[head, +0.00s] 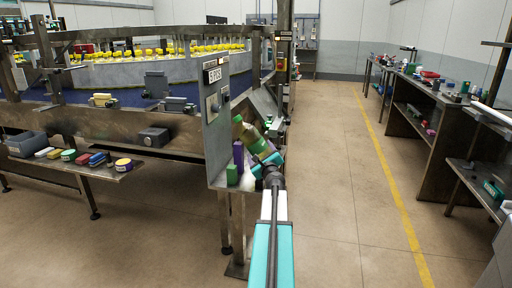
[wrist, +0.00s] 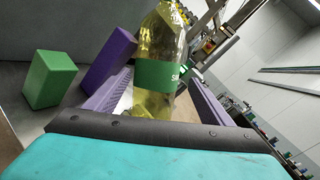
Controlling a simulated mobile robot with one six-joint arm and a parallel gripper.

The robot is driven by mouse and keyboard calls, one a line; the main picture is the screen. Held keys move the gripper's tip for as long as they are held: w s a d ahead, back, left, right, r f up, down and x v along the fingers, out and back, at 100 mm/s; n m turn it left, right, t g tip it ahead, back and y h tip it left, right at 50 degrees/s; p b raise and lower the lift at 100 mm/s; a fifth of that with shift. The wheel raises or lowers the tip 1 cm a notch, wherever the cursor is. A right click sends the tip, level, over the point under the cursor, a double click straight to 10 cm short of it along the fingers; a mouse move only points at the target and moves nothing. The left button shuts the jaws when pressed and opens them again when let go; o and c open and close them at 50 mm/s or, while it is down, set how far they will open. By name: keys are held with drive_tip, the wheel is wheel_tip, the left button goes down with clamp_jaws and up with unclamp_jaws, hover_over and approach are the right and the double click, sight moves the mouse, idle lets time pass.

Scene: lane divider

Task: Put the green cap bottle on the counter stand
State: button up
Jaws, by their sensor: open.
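My gripper (head: 264,159) is at the bottle's lower part. Its two purple fingers (wrist: 155,95) lie open on either side of the bottle; I cannot tell whether they touch it. Which surface is the counter stand is not clear.
A green block (head: 232,175) and a purple block (head: 238,153) stand left of the bottle. A metal panel (head: 215,110) rises behind them. Dark counters (head: 420,125) with many small items line the right side. The floor aisle (head: 335,170) between is clear.

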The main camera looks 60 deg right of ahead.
sight(257, 139)
drive_tip(key=shift+x, duration=2.6)
drive_tip(key=shift+w+a, duration=0.15)
drive_tip(key=c, duration=0.9)
drive_tip(key=shift+r, duration=0.1)
drive_tip(key=shift+r+p, duration=0.55)
drive_tip(key=shift+r, duration=0.25)
drive_tip(key=shift+r+p, duration=0.45)
drive_tip(key=shift+r, duration=0.55)
drive_tip(key=s+d+r+v, duration=0.1)
drive_tip(key=s+d+v, duration=0.1)
drive_tip(key=v, duration=1.3)
drive_tip(key=shift+s+a+r, duration=0.2)
drive_tip(key=shift+s, duration=0.2)
